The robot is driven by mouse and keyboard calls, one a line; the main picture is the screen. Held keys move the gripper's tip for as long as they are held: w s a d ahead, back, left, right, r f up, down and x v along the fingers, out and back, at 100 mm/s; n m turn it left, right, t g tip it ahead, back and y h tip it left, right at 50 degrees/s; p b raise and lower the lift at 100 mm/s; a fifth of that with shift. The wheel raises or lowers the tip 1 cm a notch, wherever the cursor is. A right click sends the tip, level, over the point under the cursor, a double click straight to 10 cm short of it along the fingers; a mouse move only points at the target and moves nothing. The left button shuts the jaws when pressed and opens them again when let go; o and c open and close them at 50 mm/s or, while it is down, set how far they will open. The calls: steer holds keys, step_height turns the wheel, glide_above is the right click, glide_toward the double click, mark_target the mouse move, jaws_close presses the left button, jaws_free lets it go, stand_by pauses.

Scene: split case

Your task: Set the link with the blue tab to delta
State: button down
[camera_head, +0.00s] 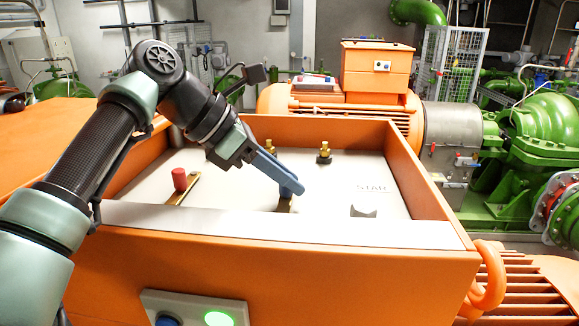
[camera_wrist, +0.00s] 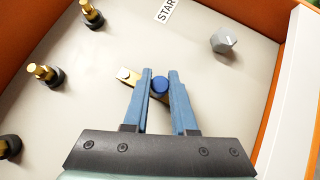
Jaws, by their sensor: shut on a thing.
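The link with the blue tab (camera_wrist: 160,84) is a short brass bar (camera_wrist: 126,76) lying slantwise on the grey panel. A pale stud head shows at its upper left end in the wrist view. My gripper (camera_head: 292,187) reaches down into the orange case. In the wrist view its blue fingers (camera_wrist: 160,80) stand on either side of the blue tab, shut on it. In the head view the fingers hide most of the tab and bar. A STAR label (camera_head: 372,188) is printed on the panel; I see no delta label.
A second link with a red tab (camera_head: 179,180) sits at the left of the panel. Brass terminals (camera_head: 323,154) on black bases stand behind my gripper. A grey knob (camera_head: 363,211) is to its right. The case's orange walls (camera_head: 405,165) rise around the panel.

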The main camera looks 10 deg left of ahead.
stand_by(0.4)
steer(key=c, duration=0.7)
jaws_free()
steer(key=shift+a, duration=0.1)
steer(key=shift+a+r+b, duration=0.2)
steer(key=shift+b, duration=0.1)
steer(key=v, duration=1.2)
steer(key=shift+b, duration=0.3)
steer(key=shift+a+r, duration=0.1)
steer(key=shift+a, duration=0.05)
